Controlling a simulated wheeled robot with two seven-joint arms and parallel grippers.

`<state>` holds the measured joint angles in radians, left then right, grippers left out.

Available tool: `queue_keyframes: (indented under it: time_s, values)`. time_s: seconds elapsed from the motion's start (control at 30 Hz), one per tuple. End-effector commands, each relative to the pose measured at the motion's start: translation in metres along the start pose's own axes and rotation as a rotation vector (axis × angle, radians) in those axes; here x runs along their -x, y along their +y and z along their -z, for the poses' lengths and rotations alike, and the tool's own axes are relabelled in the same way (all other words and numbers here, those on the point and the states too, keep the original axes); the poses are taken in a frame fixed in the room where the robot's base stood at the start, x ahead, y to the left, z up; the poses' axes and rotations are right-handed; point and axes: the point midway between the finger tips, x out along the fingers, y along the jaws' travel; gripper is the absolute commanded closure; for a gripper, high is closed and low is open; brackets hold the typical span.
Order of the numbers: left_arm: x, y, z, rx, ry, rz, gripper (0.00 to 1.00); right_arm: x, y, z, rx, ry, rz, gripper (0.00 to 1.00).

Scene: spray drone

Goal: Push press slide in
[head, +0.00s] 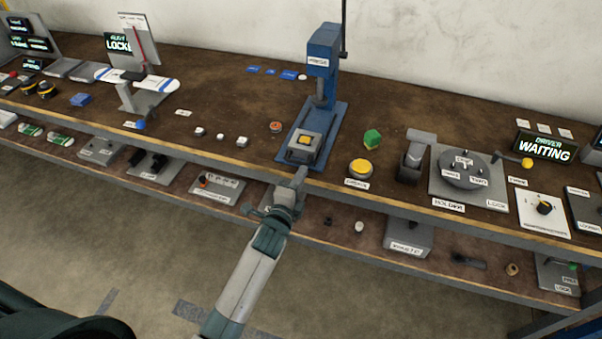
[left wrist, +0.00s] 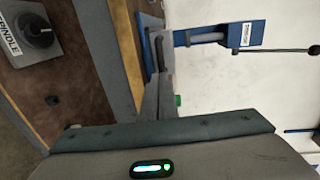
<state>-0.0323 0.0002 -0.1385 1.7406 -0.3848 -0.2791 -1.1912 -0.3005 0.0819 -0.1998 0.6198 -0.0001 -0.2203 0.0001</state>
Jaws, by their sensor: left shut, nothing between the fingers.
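The blue press (head: 322,62) stands upright on a blue base plate at the back middle of the bench. Its grey slide (head: 296,155) sits at the front of the base and bears a yellow-orange piece (head: 305,141). My left gripper (head: 300,176) is shut and empty, its tips at the bench edge just in front of the slide. I cannot tell whether they touch it. In the left wrist view the closed fingers (left wrist: 160,90) point at the press base, with the press column (left wrist: 204,38) beyond. My right gripper is not in view.
A grey holder plate (head: 440,188) stands farther right. Several small white caps and a red-orange button (head: 276,126) lie left. A lower shelf with parts runs under the bench edge.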

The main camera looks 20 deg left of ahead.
Motion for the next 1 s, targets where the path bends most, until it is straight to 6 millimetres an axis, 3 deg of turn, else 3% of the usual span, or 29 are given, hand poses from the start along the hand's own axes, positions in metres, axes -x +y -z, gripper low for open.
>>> queue_keyframes:
  time_s: [0.33, 0.47, 1.0]
  values:
    - [-0.001, 0.000, 0.000, 0.000, 0.000, 0.001, 1.00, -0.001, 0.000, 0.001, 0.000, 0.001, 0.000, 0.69]
    - [-0.010, -0.001, 0.000, 0.000, 0.000, 0.002, 1.00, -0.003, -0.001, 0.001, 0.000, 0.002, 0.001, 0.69]
    - [-0.106, -0.011, 0.000, -0.001, -0.001, 0.001, 1.00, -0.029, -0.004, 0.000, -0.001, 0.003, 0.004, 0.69]
